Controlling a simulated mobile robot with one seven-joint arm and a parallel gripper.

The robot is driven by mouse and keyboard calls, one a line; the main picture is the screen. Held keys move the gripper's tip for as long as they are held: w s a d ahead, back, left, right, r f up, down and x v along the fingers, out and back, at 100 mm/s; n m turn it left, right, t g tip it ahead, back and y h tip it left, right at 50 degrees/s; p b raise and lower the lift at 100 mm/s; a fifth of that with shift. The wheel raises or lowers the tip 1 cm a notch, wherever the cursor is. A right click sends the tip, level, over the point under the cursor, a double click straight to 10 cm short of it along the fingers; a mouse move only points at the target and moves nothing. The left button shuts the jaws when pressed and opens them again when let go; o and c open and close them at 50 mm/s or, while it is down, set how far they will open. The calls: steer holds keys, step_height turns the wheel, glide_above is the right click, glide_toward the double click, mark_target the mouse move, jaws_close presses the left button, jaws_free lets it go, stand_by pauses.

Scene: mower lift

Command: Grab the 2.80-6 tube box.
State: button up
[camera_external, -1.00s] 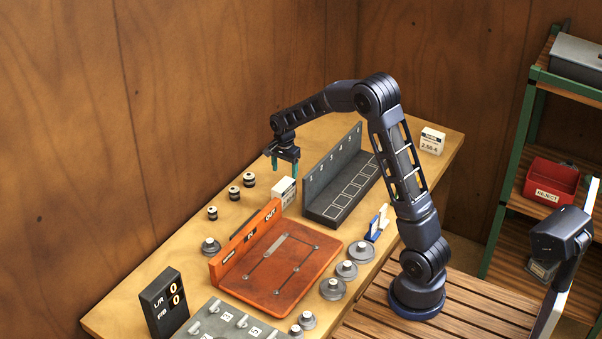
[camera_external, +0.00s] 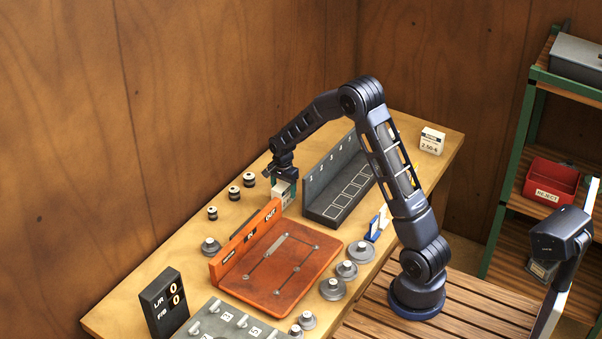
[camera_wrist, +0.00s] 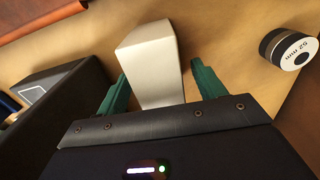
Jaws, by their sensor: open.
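A white box (camera_external: 285,196) stands on the bench between the orange fixture and the grey slotted rack. My gripper (camera_external: 282,186) is right over it, pointing down. In the wrist view the pale box (camera_wrist: 153,62) lies between the two green fingers of my open gripper (camera_wrist: 160,72), one on each side. A gap shows beside the right finger; contact is not clear on the left. No label shows on this box's visible faces in the wrist view. Another white box (camera_external: 432,141) stands at the bench's far right end; its small label seems to read 2.50-6.
The grey rack (camera_external: 340,180) is close on the right of my gripper, and the orange fixture (camera_external: 275,262) is close in front. Several small dark cylinders (camera_external: 249,180) stand to the left; one (camera_wrist: 288,48) reads 52 mm in the wrist view.

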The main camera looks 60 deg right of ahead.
steer(key=shift+f, duration=0.6)
